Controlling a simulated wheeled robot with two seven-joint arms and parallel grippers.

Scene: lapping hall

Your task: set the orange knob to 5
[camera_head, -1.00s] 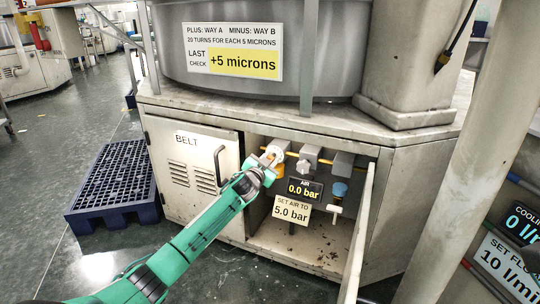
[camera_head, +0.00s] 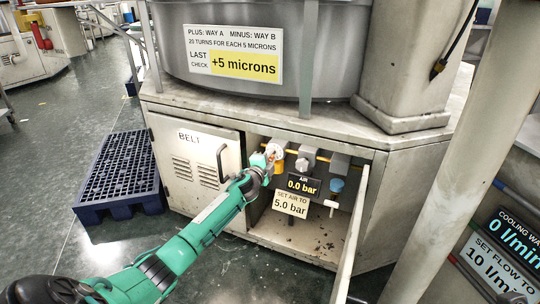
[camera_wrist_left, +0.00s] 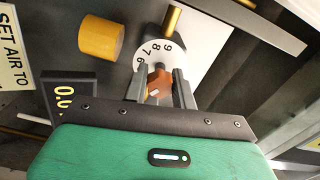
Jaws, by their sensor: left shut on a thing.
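The orange knob (camera_wrist_left: 159,82) sits at the centre of a white round dial (camera_wrist_left: 152,57) in the left wrist view. Black digits 6, 7, 8 and 9 show on the dial; its other part is hidden by the knob and fingers. My left gripper (camera_wrist_left: 160,90) is shut on the knob, one finger on each side. In the head view my left gripper (camera_head: 268,158) reaches into the open cabinet at its left side and hides most of the dial and knob. The air display (camera_head: 303,186) reads 0.0 bar. My right gripper is not in view.
A sign (camera_head: 290,204) below the display says to set air to 5.0 bar. A yellow cylinder (camera_wrist_left: 101,39) stands beside the dial. The closed belt door (camera_head: 195,165) is left of the opening, the open cabinet door (camera_head: 352,235) right. A blue pallet (camera_head: 120,175) lies on the floor.

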